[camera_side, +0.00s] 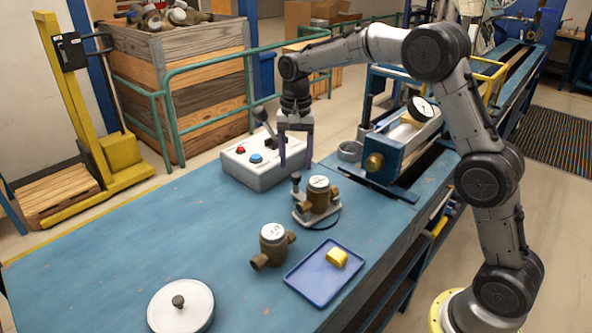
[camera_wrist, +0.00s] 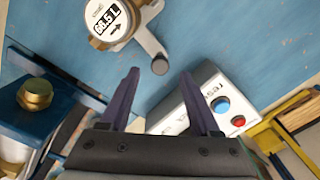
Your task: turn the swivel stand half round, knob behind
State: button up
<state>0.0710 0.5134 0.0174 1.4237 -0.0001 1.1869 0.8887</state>
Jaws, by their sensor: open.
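The swivel stand (camera_side: 302,216) is a small grey plate on the blue bench. It carries a brass meter (camera_side: 320,194) with a white dial. A dark-topped knob (camera_side: 296,180) stands upright on its far-left side in the side view. My gripper (camera_side: 295,163) points down, open and empty, just above the knob. In the wrist view, the knob appears between and slightly beyond my fingertips (camera_wrist: 160,73).
A grey control box (camera_side: 262,163) with buttons and a lever stands behind left of the stand. A blue test rig (camera_side: 395,150) is behind right.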

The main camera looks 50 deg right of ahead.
aim_at(296, 174)
jog(key=shift+f, duration=1.8)
grip_shut()
